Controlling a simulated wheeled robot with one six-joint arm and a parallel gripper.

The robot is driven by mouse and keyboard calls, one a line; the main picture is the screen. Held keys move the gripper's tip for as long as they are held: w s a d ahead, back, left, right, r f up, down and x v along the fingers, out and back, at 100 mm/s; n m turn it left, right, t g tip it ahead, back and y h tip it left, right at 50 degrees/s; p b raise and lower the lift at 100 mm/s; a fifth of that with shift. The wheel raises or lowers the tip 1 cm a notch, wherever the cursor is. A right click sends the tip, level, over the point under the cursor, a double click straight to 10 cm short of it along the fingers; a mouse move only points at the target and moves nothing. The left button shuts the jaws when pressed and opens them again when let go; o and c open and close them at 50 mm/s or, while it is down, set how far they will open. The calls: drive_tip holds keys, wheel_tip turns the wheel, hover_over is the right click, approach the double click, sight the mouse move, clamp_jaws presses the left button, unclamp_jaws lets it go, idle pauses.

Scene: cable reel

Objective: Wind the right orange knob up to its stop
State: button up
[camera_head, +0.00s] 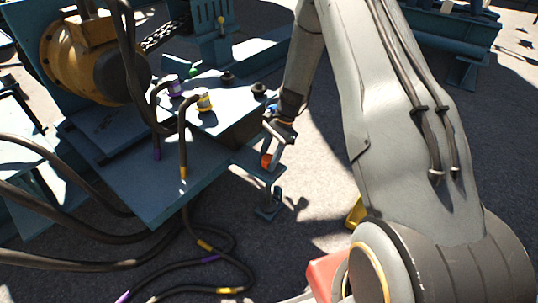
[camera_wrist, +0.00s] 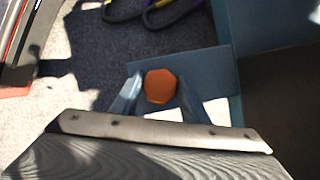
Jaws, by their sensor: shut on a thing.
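The orange knob (camera_wrist: 161,86) shows as a faceted disc in the middle of the wrist view, over a blue plate (camera_wrist: 212,68). My gripper (camera_wrist: 156,92) has its two fingers on either side of the knob and is shut on it. In the head view the knob (camera_head: 266,160) is a small orange patch at the end of my gripper (camera_head: 270,150), above a small blue bracket (camera_head: 258,170). Part of the knob is hidden by a finger there. I cannot tell its turn angle. No second orange knob is clear to see.
A blue bench (camera_head: 150,190) stands left of the knob, with black connectors (camera_head: 259,89) and cables with yellow and purple bands. A yellow-orange motor-like drum (camera_head: 80,60) stands at the back left. Loose cables (camera_head: 215,258) lie on the ground in front. Open grey ground lies right of the bracket.

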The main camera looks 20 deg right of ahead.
drive_tip(key=n+g, duration=0.1)
drive_tip(key=n, duration=0.1)
drive_tip(key=n+p, duration=0.1)
drive_tip(key=n, duration=0.1)
drive_tip(key=shift+n+g+h, duration=0.3)
drive_tip(key=shift+g, duration=0.1)
drive_tip(key=shift+n+g+h+p, duration=0.4)
drive_tip(key=shift+n+h+p, duration=0.15)
drive_tip(key=shift+n, duration=1.45)
drive_tip(key=o, duration=1)
drive_tip(key=shift+o, duration=0.2)
drive_tip(key=p+v, duration=0.1)
drive_tip(key=v, duration=0.6)
drive_tip(key=shift+r+p, duration=0.35)
drive_tip(key=shift+w, duration=0.1)
